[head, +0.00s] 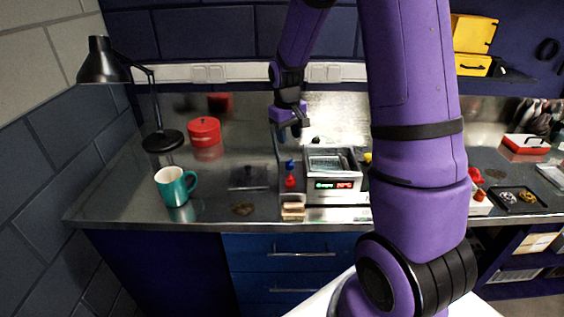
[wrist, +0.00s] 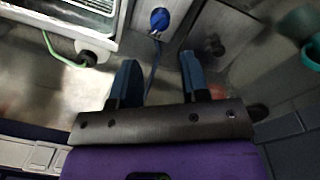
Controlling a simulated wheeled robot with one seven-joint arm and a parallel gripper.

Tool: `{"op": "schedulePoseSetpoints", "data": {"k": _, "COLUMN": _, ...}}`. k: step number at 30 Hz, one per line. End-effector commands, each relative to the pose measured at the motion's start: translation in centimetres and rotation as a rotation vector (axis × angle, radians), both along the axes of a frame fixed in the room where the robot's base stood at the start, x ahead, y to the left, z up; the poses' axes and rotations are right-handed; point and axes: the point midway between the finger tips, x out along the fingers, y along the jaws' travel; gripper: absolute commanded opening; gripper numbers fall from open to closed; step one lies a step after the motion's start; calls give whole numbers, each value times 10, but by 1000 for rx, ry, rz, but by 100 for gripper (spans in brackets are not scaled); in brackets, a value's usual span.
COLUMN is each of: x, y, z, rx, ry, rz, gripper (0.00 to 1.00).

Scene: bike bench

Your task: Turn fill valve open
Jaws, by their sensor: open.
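A blue knob (head: 290,164) and a red knob (head: 290,181) sit one behind the other on a narrow panel left of the tank machine (head: 348,184). No label shows which is the fill valve. In the wrist view, the blue knob (wrist: 160,18) is ahead of the fingertips, roughly in line with the gap between them. My gripper (head: 290,135) is behind and above the knobs in the head view. In the wrist view, my gripper (wrist: 158,62) is open, with nothing between its blue fingers. It appears apart from the knob. The red knob is not clear there.
A teal mug (head: 175,187), red canister (head: 204,132) and black lamp (head: 160,138) stand to the left. A dark flat block (head: 249,177) lies left of the knobs. My arm covers the bench right of the machine.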

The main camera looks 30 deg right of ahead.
Motion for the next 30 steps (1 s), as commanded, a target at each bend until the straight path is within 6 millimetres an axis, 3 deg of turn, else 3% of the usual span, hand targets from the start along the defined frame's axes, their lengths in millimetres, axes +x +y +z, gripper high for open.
{"op": "schedulePoseSetpoints", "data": {"k": 15, "x": 0, "y": -4, "z": -83, "rx": 1, "ry": 3, "rz": 2, "gripper": 42}}
{"op": "schedulePoseSetpoints", "data": {"k": 21, "x": 0, "y": -5, "z": -98, "rx": 1, "ry": 1, "rz": 3, "gripper": 42}}
{"op": "schedulePoseSetpoints", "data": {"k": 30, "x": 0, "y": -5, "z": -100, "rx": 1, "ry": 0, "rz": 3, "gripper": 42}}
